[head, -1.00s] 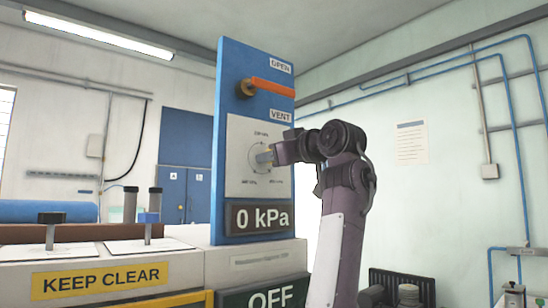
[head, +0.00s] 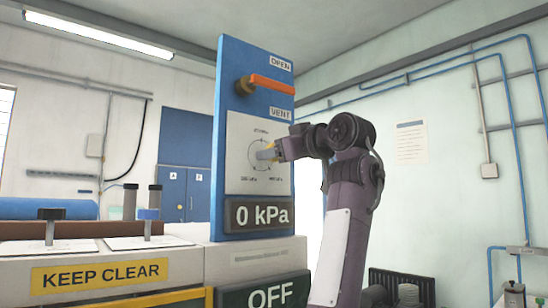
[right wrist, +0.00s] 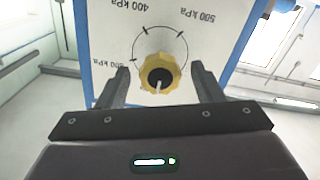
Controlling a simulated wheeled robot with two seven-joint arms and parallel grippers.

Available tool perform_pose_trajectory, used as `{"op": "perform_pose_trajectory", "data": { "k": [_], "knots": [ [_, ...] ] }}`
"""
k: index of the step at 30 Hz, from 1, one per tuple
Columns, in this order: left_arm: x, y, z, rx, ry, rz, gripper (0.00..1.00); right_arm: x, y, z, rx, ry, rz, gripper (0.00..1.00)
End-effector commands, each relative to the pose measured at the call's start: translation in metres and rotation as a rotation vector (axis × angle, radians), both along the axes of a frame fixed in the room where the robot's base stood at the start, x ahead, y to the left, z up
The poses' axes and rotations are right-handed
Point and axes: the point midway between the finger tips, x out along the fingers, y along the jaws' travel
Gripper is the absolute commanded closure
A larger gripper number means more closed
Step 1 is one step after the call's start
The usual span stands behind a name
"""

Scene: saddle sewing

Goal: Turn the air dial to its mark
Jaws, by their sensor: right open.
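The air dial is a yellow knob with a dark centre and a pale pointer (right wrist: 159,77). It sits on a white scale plate with a black arc and kPa labels, which read upside down in the right wrist view. There the pale pointer is toward the bottom of the picture. My right gripper (right wrist: 160,68) is open, its two fingers on either side of the dial with gaps between. In the head view the gripper (head: 276,151) is at the dial (head: 265,154) and partly covers it. My left gripper is out of view.
The blue panel (head: 228,70) also carries an orange lever (head: 272,84) above the dial and a "0 kPa" display (head: 260,215) below. An "OFF" sign (head: 270,297) is lower down. A machine with a "KEEP CLEAR" label (head: 100,275) stands at left.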

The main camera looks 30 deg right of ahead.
Motion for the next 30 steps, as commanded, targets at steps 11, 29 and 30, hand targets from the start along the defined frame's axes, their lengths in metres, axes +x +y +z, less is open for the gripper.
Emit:
{"op": "perform_pose_trajectory", "data": {
  "k": [11,29,30],
  "knots": [
    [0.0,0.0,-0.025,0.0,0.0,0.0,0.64,-0.055,-0.004,-0.002,-0.001,-0.001,0.0,0.39],
    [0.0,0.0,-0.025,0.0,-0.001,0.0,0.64,-0.058,-0.004,-0.001,-0.001,0.001,0.001,0.39],
    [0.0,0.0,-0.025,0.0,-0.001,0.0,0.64,-0.058,-0.004,-0.001,-0.001,0.001,0.0,0.39]
  ]
}}
